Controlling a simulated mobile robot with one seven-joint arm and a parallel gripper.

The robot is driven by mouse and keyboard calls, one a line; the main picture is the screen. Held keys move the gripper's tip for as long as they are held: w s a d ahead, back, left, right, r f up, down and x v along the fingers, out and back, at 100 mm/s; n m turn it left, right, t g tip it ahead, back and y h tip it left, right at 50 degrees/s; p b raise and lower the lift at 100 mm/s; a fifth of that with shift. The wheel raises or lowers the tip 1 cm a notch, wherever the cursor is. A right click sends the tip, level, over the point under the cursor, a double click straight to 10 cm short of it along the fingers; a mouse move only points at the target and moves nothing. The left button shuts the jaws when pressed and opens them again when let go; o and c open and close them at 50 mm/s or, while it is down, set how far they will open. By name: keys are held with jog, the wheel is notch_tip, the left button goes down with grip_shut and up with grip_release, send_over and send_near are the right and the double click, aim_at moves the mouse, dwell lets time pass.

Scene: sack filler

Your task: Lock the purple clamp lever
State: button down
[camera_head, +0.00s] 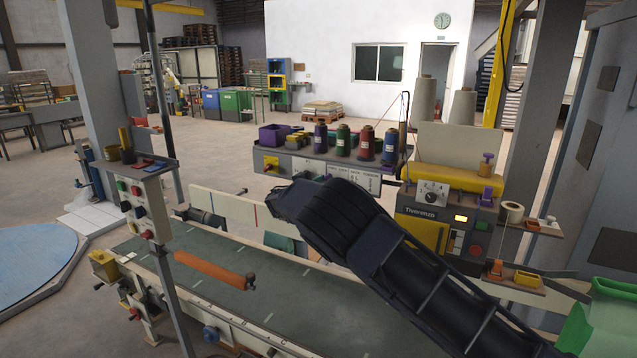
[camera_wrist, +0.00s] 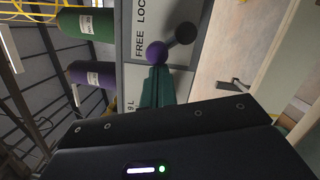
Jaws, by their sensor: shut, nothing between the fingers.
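A purple ball knob (camera_wrist: 156,53) shows in the wrist view, in front of a pale panel (camera_wrist: 138,72) whose lettering reads "FREE" and part of "LOCK". A dark round knob (camera_wrist: 186,32) lies just up and right of it; I cannot tell how the two join. My gripper's greenish fingers (camera_wrist: 157,70) are shut and empty, their tips right below the purple ball in the picture. I cannot tell whether they touch it. In the head view my gripper (camera_head: 276,204) is in front of the spool shelf's panel, and the arm hides much of that area.
A green spool (camera_wrist: 85,22) and a purple spool (camera_wrist: 90,73) are left of the knob in the wrist view. The conveyor belt (camera_head: 290,300) runs below the arm.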

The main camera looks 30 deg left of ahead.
aim_at(329, 174)
jog(key=shift+r, duration=0.1)
jog(key=m, duration=0.1)
jog(key=r+m, duration=0.1)
jog(key=d+m, duration=0.1)
jog(key=m, duration=0.1)
jog(key=shift+d+r+g, duration=0.1)
jog(key=shift+r+g, duration=0.2)
jog(key=shift+g, duration=0.1)
jog(key=m, duration=0.1)
jog(key=d+m, duration=0.1)
jog(key=m, duration=0.1)
jog(key=shift+r+g, duration=0.3)
jog(key=shift+r, duration=0.1)
jog(key=d+m, duration=0.1)
jog(key=m, duration=0.2)
jog(key=shift+d+r+y, duration=0.3)
jog(key=shift+d+r, duration=0.05)
jog(key=shift+d, duration=0.05)
jog(key=d+m+g, duration=0.1)
jog(key=d+m, duration=0.1)
jog(key=m, duration=0.1)
jog(key=shift+y, duration=0.4)
jog(key=shift+d, duration=0.1)
